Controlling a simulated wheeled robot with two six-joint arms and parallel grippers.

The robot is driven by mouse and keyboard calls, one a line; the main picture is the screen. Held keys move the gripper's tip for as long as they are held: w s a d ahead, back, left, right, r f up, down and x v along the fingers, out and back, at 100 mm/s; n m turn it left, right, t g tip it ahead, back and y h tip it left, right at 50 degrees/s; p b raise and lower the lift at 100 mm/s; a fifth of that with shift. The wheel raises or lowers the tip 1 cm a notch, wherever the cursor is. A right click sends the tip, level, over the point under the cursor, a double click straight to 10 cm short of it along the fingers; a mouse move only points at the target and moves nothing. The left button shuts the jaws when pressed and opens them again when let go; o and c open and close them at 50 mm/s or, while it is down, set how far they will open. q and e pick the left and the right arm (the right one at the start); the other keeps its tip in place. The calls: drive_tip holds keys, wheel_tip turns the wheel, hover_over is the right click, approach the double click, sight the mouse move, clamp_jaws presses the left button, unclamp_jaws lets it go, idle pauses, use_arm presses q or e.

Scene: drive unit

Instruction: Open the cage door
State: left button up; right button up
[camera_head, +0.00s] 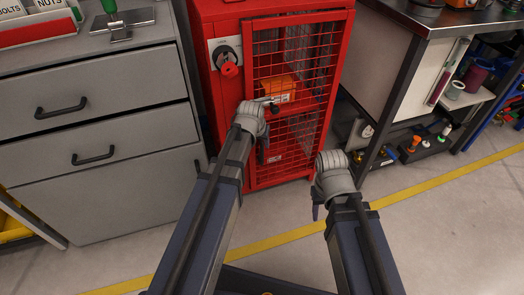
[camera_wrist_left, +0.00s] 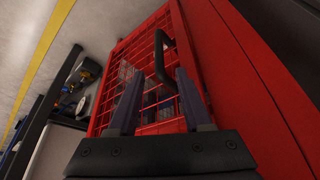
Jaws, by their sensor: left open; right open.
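The red cage (camera_head: 225,110) stands in the middle of the head view, and its mesh door (camera_head: 300,60) appears shut. In the left wrist view the mesh door (camera_wrist_left: 125,50) carries a black bar handle (camera_wrist_left: 160,55). My left gripper (camera_head: 270,102) is at the door's left part. In the wrist view its fingers (camera_wrist_left: 158,75) are open, and the handle shows between the fingertips, closer to the right one. I cannot tell whether they touch it. My right gripper (camera_head: 320,200) is open and empty, low in front of the cage's right side.
An orange bin (camera_head: 278,88) is behind the mesh. A grey drawer cabinet (camera_head: 90,130) stands left, a workbench (camera_head: 440,22) right. The floor in front (camera_head: 450,230) is clear.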

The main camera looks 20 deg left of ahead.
sight(262, 147)
use_arm(q)
drive_tip(key=b+x, duration=0.6)
drive_tip(key=x, duration=0.1)
drive_tip(key=shift+f, duration=0.1)
drive_tip(key=shift+c, duration=0.4)
clamp_jaws()
idle(0.9)
